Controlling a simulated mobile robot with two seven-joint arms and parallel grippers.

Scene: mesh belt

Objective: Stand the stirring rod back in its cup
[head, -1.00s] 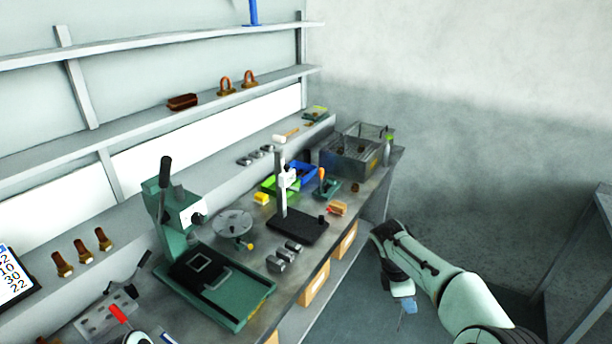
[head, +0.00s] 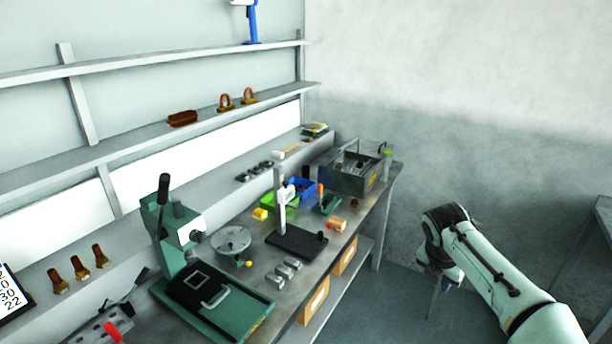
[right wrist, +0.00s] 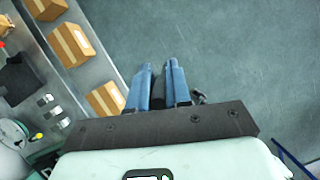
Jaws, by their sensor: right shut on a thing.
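My right gripper (head: 433,303) hangs over the floor to the right of the bench, fingers pointing down. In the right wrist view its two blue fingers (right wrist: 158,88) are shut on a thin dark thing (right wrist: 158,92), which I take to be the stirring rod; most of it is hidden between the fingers. I cannot make out the rod's cup with certainty in either view. My left gripper is not in view.
The bench (head: 342,238) holds a green press (head: 215,295), a black-based stand (head: 297,240), a blue bin (head: 302,188) and a wire-mesh basket (head: 350,178). Cardboard boxes (head: 313,300) sit below its top. Open floor lies between the bench and a grey frame (head: 590,240) at right.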

